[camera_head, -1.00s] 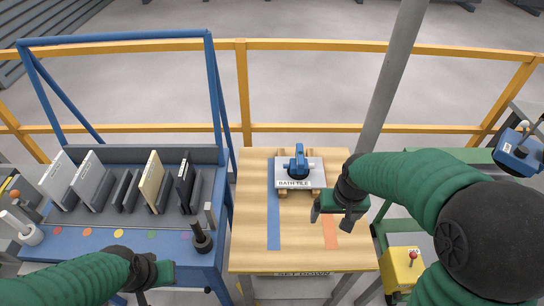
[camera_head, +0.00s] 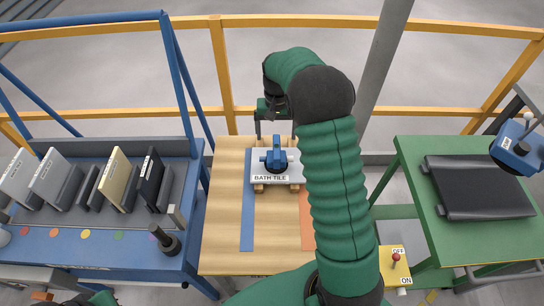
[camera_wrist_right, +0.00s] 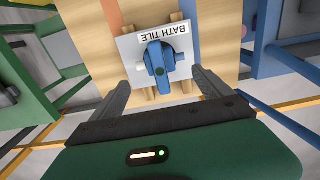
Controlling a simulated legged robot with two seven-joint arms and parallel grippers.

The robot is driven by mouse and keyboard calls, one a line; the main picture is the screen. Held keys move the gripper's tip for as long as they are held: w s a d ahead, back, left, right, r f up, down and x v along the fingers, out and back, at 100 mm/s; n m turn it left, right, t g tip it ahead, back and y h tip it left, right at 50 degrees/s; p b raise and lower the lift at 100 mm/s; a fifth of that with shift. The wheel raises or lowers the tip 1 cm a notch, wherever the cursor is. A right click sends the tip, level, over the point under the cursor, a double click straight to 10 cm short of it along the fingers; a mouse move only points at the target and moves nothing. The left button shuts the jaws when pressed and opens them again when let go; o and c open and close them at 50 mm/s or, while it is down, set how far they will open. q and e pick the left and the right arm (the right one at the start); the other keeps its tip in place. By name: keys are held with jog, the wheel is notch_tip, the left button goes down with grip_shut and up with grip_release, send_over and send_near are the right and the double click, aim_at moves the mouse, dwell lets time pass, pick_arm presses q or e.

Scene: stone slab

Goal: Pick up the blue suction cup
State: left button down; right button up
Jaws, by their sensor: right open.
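The blue suction cup (camera_head: 276,156) sits on a grey tile labelled BATH TILE (camera_head: 290,174), which rests on wooden supports on the wooden table. My right gripper (camera_head: 273,128) is above the far edge of the table, beyond the suction cup. In the right wrist view the suction cup (camera_wrist_right: 158,62) lies ahead of the open right gripper (camera_wrist_right: 162,80), roughly centred between its fingers. Nothing is held, and no contact with the cup shows. Only a sliver of my left gripper (camera_head: 101,298) shows at the bottom left edge; its fingers are hidden.
A blue rack (camera_head: 90,246) with upright slabs stands at the left. A yellow railing (camera_head: 225,85) and a grey post (camera_head: 378,95) stand behind.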

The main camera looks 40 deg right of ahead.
aim_at(279, 145)
notch_tip(279, 145, down, 4)
jog(key=shift+w+f, duration=0.1)
jog(key=shift+f, duration=0.1)
jog(key=f, duration=0.1)
jog(key=d+f, duration=0.1)
jog(key=f, duration=0.1)
jog(key=shift+d+f+p, duration=0.2)
jog(key=shift+f+p, duration=0.1)
notch_tip(279, 145, down, 3)
jog(key=shift+a+r, duration=0.1)
jog(key=shift+a, duration=0.05)
jog(key=shift+a+f, duration=0.2)
jog(key=shift+f, duration=0.05)
jog(key=shift+w+a+r, duration=0.1)
jog(key=shift+a, duration=0.3)
jog(key=shift+c, duration=1)
jog(key=shift+d, duration=0.4)
jog(key=c, duration=1)
pick_arm(q)
jog(key=shift+w+d+r, duration=0.1)
jog(key=shift+d+r, duration=0.1)
jog(key=shift+r, duration=0.2)
pick_arm(e)
jog(key=shift+a, duration=0.2)
grip_shut()
